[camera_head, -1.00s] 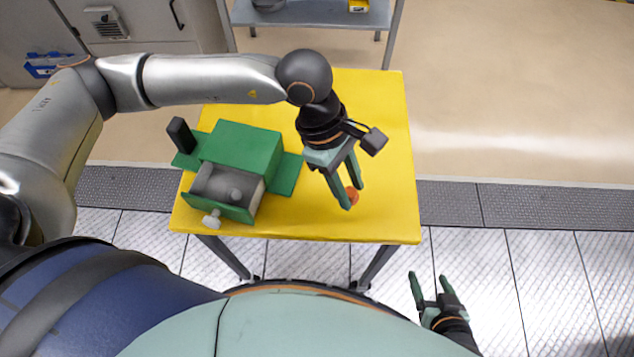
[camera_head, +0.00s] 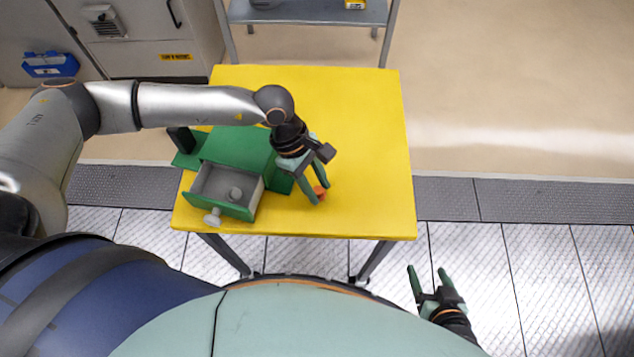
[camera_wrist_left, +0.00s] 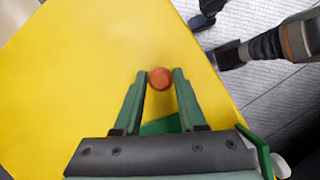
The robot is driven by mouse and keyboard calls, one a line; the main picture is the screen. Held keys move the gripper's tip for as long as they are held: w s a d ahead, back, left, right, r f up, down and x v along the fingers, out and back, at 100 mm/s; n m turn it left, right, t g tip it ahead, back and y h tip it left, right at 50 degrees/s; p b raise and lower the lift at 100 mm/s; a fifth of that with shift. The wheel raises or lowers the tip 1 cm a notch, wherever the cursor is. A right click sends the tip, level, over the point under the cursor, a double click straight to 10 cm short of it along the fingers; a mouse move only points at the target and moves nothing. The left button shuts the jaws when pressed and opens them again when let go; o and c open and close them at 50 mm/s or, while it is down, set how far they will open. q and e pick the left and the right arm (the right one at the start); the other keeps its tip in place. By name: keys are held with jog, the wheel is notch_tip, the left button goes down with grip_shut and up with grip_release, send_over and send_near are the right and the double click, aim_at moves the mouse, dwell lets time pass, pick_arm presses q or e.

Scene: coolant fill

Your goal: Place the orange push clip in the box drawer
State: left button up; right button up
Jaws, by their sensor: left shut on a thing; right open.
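The orange push clip (camera_wrist_left: 160,78) is held between the fingertips of my left gripper (camera_wrist_left: 160,82). In the head view the clip (camera_head: 320,193) shows between the fingers of my left gripper (camera_head: 318,193), over the yellow table just right of the green box. The green box (camera_head: 238,146) has its drawer (camera_head: 222,208) pulled open toward me, with a pale knob on its front. My right gripper (camera_head: 430,270) is open and empty, off the table at the lower right.
The yellow table (camera_head: 365,140) is clear to the right and behind. A black upright post (camera_head: 181,140) stands at the box's left side. A grey shelf (camera_head: 310,12) and cabinets are farther back.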

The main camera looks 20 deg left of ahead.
pick_arm(q)
jog(key=shift+f+b, duration=0.55)
jog(key=shift+b, duration=0.05)
jog(key=shift+f, duration=0.1)
jog(key=o, duration=0.8)
jog(key=shift+r+p, duration=0.65)
jog(key=shift+r, duration=0.1)
jog(key=b+v, duration=0.1)
jog(key=v, duration=1.1)
